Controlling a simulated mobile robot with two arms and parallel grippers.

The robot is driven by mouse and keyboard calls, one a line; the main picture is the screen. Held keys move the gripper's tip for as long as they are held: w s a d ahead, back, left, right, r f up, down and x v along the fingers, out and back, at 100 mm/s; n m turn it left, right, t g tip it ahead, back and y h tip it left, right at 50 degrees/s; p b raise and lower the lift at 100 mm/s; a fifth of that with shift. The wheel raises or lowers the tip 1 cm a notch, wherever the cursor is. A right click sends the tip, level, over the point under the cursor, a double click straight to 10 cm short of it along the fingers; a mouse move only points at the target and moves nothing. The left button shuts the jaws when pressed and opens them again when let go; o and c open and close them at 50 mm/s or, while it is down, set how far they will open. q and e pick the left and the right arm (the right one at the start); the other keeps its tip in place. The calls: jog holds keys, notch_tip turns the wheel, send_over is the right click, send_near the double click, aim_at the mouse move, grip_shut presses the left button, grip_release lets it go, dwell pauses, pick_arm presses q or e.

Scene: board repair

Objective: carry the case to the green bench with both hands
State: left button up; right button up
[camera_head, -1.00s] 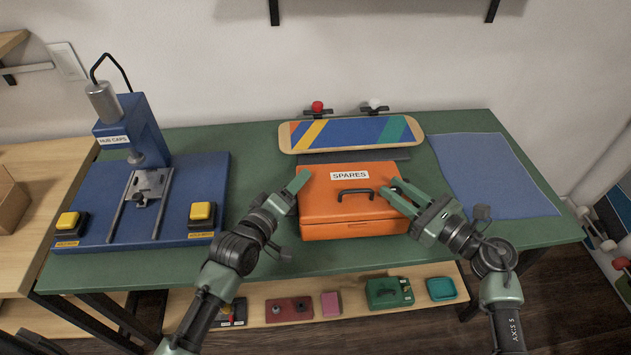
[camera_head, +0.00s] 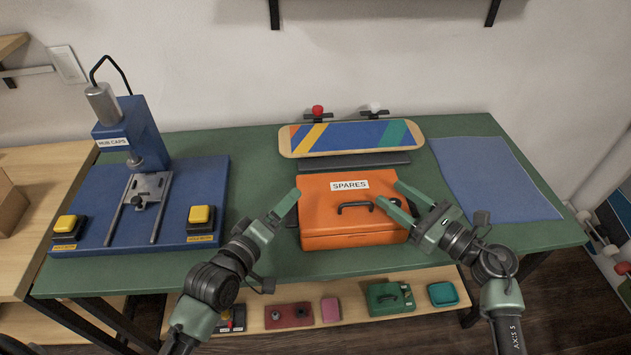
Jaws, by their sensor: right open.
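The orange case (camera_head: 353,220), labelled SPARES, sits upright and closed on the green bench (camera_head: 300,267), near its front middle. Its dark handle (camera_head: 355,207) faces me. My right gripper (camera_head: 402,199) is open at the case's right side; one finger reaches over the top in front of the right face and the other is beside the corner. I cannot tell whether they touch. My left gripper (camera_head: 291,207) is at the case's left side, close to its edge; its fingers overlap in view, so its opening is hidden.
A blue press (camera_head: 185,195) with yellow buttons stands at the left. A striped skateboard (camera_head: 350,137) lies behind the case. A blue mat (camera_head: 490,178) covers the right side. A low shelf (camera_head: 345,310) below holds small boxes.

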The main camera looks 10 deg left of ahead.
pick_arm(q)
jog(key=v, duration=0.5)
jog(key=shift+s, duration=0.3)
pick_arm(e)
jog(key=shift+s+d, duration=0.1)
jog(key=v, duration=1.1)
jog(key=shift+s+d, duration=0.2)
jog(key=shift+d, duration=0.15)
